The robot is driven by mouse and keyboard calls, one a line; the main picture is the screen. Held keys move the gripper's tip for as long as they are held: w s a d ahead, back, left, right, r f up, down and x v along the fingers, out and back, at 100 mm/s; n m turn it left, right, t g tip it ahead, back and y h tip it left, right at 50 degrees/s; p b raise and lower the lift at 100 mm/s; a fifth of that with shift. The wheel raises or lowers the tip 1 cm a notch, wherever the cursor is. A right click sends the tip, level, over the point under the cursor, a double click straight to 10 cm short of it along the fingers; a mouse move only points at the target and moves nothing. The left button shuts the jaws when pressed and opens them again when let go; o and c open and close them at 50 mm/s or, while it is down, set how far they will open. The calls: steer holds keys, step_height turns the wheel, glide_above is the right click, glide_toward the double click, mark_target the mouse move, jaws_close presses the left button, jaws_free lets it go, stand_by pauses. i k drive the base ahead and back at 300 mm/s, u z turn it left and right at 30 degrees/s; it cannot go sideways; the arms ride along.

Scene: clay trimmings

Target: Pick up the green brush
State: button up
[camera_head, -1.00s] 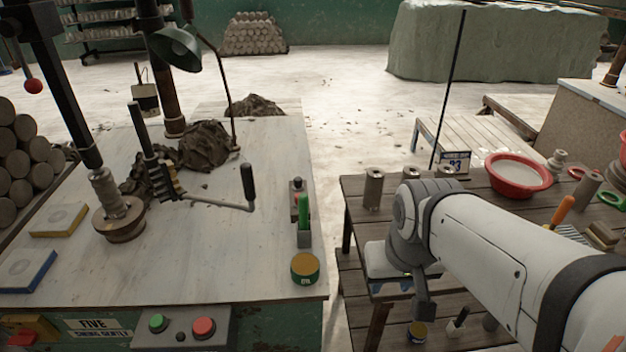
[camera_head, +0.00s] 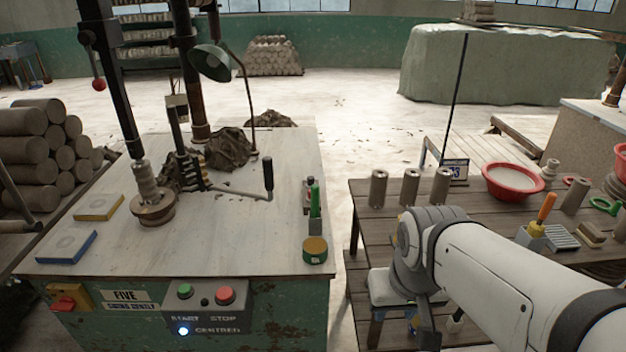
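The green brush (camera_head: 315,201) stands upright near the right edge of the pale machine table (camera_head: 240,240). Its green handle points up and its grey lower end (camera_head: 315,227) is at the bottom. A round tin with an ochre lid and green side (camera_head: 315,250) stands just in front of it. A small dark and red bottle-like item stands just behind it. My white arm reaches in from the lower right, well right of the brush, over the wooden bench. My gripper's fingers do not show.
A crank handle (camera_head: 267,178) rises left of the brush. A gap separates the machine table from the wooden bench (camera_head: 385,225), which holds clay cylinders (camera_head: 410,187), a red bowl (camera_head: 512,182) and an orange-handled tool (camera_head: 546,208). A lamp (camera_head: 210,62) stands at the back.

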mark_target(315, 189)
steer(key=u, duration=0.05)
steer(key=i, duration=0.9)
steer(key=z, duration=0.05)
